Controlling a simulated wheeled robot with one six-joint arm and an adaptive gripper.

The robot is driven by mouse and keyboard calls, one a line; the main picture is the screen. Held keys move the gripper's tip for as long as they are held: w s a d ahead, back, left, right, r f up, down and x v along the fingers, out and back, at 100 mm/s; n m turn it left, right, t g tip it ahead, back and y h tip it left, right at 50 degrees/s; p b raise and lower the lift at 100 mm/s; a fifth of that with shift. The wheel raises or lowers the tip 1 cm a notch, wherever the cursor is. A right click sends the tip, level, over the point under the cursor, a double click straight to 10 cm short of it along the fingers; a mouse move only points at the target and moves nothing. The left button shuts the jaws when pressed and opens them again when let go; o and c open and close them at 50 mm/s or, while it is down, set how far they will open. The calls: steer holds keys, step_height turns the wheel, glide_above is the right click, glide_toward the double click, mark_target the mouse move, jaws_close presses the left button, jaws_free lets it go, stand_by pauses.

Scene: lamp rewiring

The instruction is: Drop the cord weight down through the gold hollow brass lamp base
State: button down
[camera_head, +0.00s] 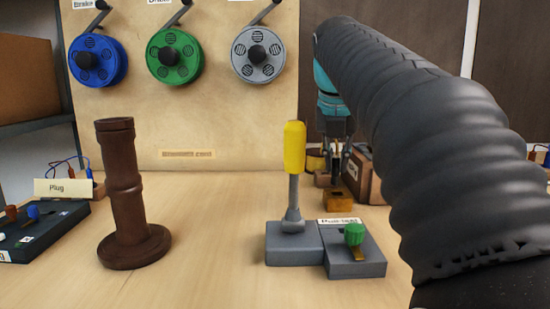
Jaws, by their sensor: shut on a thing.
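My gripper (336,178) points down at the right of centre, behind the yellow-handled lever and in front of the back boxes. It is shut, with a small orange-gold block (341,201) at its fingertips. Whether this block is the cord weight is too small to tell. A gold-coloured round piece (316,160) shows partly behind the gripper; I cannot tell if it is the brass lamp base. A dark brown turned lamp base (134,195) stands upright at the left, well apart from my gripper. No other gold lamp base is clearly visible.
A grey lever block (292,246) with a yellow handle (294,148) and a green-knobbed block (356,262) stand centre front. Blue (98,60), green (174,56) and grey (257,54) reels hang behind. A dark panel (45,232) lies left. Table between is clear. My arm hides the right.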

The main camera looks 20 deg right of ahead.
steer(key=w+d, duration=0.1)
steer(key=w, duration=0.2)
steer(key=w+d+p, duration=0.1)
steer(key=w, duration=0.2)
steer(key=w+d, duration=0.1)
steer(key=w, duration=0.2)
steer(key=shift+w+p, duration=0.3)
steer(key=shift+w, duration=0.05)
steer(key=shift+w+d+f, duration=0.1)
steer(key=shift+w+d, duration=0.05)
steer(key=shift+w, duration=0.1)
steer(key=shift+s+f, duration=0.1)
steer(key=shift+f, duration=1.35)
steer(key=shift+f, duration=0.2)
steer(key=c, duration=1.2)
jaws_free()
steer(key=shift+o, duration=0.2)
steer(key=v, duration=1.3)
steer(key=shift+s+a+r, duration=0.2)
steer(key=shift+r, duration=0.1)
